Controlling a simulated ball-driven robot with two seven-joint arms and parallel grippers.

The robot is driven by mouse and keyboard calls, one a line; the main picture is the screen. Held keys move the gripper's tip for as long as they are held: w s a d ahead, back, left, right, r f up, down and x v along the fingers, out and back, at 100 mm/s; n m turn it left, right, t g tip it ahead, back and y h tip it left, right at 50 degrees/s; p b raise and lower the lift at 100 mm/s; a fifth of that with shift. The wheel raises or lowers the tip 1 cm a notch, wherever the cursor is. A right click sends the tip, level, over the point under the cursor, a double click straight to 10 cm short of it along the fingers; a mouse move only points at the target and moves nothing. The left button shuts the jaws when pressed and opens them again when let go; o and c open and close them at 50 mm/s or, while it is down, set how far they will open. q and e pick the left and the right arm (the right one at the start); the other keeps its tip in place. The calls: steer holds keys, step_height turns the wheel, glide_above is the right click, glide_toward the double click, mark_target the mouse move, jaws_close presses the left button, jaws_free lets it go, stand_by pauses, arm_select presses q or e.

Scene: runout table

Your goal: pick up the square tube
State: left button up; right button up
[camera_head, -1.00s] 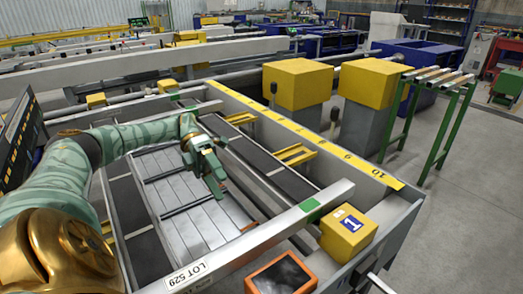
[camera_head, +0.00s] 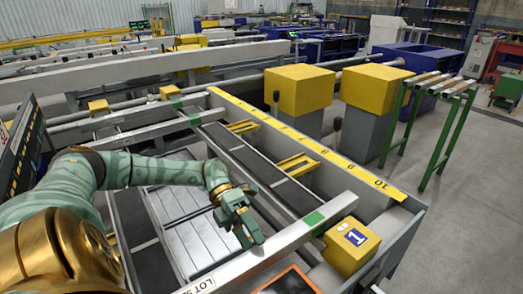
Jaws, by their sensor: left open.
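A long grey square-section tube (camera_head: 285,240) with a "LOT 529" label and a green patch lies across the near part of the runout table. Its right end rests near the yellow-marked side rail; its left end runs out of the bottom of the view. My left gripper (camera_head: 252,242) is open and empty, with its fingers pointing down at the far side of this tube. I cannot tell whether a finger touches it. My right gripper is not in view.
A yellow box marked 1 (camera_head: 350,247) stands beside the tube's right end. An orange-framed panel (camera_head: 288,281) is at the bottom edge. The numbered yellow rail (camera_head: 300,143) borders the table's right. Another grey beam (camera_head: 140,132) with a green patch crosses farther back.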

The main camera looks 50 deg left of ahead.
arm_select(q)
steer(key=shift+x, duration=1.1)
jaws_close()
